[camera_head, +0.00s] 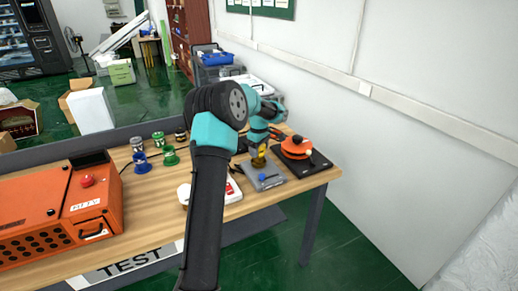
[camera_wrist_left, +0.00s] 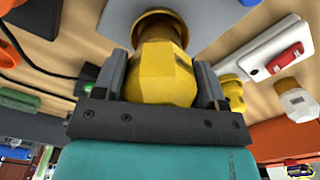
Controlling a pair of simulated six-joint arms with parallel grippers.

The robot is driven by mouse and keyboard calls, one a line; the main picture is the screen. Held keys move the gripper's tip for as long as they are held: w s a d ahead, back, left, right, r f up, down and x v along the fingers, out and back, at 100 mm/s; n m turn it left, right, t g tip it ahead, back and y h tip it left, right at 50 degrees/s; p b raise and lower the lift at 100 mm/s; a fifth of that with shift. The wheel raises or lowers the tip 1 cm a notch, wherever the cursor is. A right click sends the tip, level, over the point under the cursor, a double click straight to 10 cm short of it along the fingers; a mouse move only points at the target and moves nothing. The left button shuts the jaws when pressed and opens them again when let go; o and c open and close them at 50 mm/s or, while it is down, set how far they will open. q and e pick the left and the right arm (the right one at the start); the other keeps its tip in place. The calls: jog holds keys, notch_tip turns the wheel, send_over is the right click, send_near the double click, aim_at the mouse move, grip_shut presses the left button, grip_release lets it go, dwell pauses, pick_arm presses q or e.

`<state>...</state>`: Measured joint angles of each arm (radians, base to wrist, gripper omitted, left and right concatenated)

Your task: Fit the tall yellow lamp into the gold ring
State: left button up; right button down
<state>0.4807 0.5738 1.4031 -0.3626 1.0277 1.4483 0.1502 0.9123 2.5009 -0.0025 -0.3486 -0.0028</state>
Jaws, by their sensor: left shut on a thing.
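The yellow lamp (camera_wrist_left: 160,75) has a faceted head and sits between the fingers of my left gripper (camera_wrist_left: 160,82), which is shut on it. The lamp's far end meets the gold ring (camera_wrist_left: 166,17) in the left wrist view; I cannot tell how deep it sits in it. In the head view my left gripper (camera_head: 259,147) is above the grey plate (camera_head: 270,183), with the lamp (camera_head: 259,158) upright below it. The ring is too small to make out in the head view. My right gripper is not in view.
An orange round device (camera_head: 297,148) on a black board stands right of the plate. A white strip with a red switch (camera_wrist_left: 285,60) lies close by. Several small coloured items and an orange case (camera_head: 92,190) stand to the left. A wall is on the right.

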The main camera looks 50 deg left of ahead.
pick_arm(q)
jog(key=shift+f, duration=0.8)
dwell(0.4)
jog(key=o, duration=1.1)
notch_tip(320, 180, up, 17)
jog(key=shift+r, duration=0.2)
dwell(0.4)
